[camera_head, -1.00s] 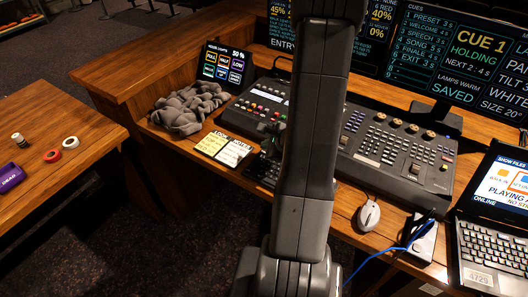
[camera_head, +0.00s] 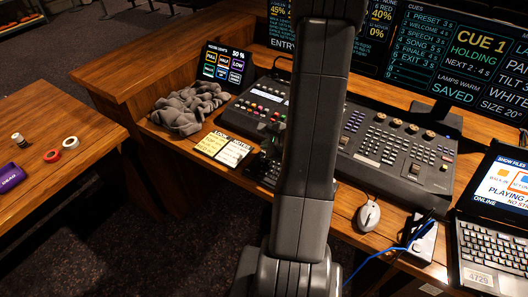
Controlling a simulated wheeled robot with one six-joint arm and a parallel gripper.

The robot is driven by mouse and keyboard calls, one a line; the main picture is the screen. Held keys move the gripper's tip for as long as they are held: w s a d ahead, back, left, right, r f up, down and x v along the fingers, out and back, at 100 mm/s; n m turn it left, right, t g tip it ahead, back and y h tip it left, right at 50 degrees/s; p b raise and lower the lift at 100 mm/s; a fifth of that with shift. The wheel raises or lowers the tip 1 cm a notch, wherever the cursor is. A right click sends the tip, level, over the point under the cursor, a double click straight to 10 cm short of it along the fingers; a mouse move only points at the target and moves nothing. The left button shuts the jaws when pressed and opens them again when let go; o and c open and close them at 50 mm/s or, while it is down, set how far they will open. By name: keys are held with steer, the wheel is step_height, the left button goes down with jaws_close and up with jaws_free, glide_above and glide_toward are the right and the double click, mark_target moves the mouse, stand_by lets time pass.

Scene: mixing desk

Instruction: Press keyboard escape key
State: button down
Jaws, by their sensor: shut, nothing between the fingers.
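A dark keyboard (camera_head: 264,171) lies on the desk in front of the lighting console. Only its left end shows, and my arm hides the rest. The escape key is too small and dark to make out. My gripper (camera_head: 271,143) shows as a dark shape just left of my arm, close above the keyboard's left end at the console's front edge. It is shut and holds nothing. I cannot tell whether its tip touches a key.
The console (camera_head: 390,150) spans the desk behind. Yellow and white notes (camera_head: 222,149) and a grey cloth (camera_head: 188,108) lie left. A mouse (camera_head: 369,215), a box with a blue cable (camera_head: 424,240) and an open laptop (camera_head: 492,245) stand right.

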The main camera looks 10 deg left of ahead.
steer(key=shift+f, duration=0.2)
steer(key=shift+f+b, duration=0.25)
steer(key=shift+b, duration=0.45)
steer(key=shift+f+b, duration=0.3)
steer(key=shift+b, duration=0.1)
stand_by(0.4)
steer(key=shift+r, duration=0.15)
steer(key=shift+r+p, duration=0.5)
steer(key=shift+r, duration=0.15)
steer(key=shift+r, duration=0.1)
step_height(320, 180, up, 5)
steer(key=p, duration=0.4)
stand_by(0.9)
